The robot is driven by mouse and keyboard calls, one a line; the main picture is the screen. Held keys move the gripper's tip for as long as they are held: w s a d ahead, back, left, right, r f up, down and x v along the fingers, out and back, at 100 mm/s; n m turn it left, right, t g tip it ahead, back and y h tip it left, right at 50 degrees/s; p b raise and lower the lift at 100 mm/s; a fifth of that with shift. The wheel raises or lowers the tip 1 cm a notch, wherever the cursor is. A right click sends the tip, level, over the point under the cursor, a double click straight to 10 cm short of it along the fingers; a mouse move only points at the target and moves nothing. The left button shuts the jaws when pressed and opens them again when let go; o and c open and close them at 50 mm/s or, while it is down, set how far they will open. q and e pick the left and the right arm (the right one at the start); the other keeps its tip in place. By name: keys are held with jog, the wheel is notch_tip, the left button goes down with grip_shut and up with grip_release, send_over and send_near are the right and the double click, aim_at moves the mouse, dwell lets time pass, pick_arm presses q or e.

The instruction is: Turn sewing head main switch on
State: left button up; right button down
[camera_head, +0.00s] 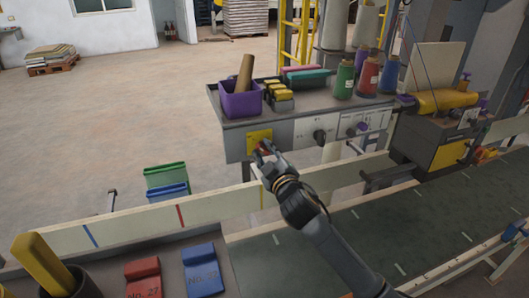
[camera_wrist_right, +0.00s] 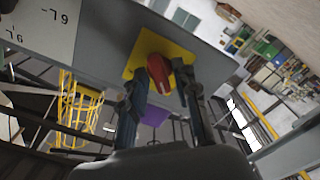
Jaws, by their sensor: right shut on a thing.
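The red switch knob (camera_wrist_right: 158,72) sits on a yellow square plate (camera_head: 256,136) at the left end of the grey panel front. The yellow plate also shows in the wrist view (camera_wrist_right: 145,48). My right gripper (camera_head: 264,150) reaches up from the lower right to this plate. In the wrist view its two fingers (camera_wrist_right: 160,84) are on either side of the red knob, shut on it. In the head view the fingers cover most of the knob. My left gripper is not in view.
A purple bin (camera_head: 240,104) and thread cones (camera_head: 367,78) stand on the panel's top. Black and purple knobs (camera_head: 320,136) are to the right on the same front. The belt (camera_head: 300,252) and its pale side rail (camera_head: 210,205) run below the arm.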

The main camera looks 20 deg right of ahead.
jog(key=shift+m, duration=0.3)
jog(key=m, duration=0.3)
jog(key=shift+m, duration=0.3)
jog(key=m+p, duration=0.1)
jog(key=m, duration=0.3)
jog(key=shift+r+m+p, duration=0.1)
jog(key=shift+m+p, duration=0.2)
jog(key=shift+p, duration=0.1)
jog(key=m+p, duration=0.2)
jog(key=m, duration=0.3)
jog(key=shift+d+m+p, duration=0.1)
jog(key=shift+m+p, duration=0.75)
jog(key=shift+m, duration=1.15)
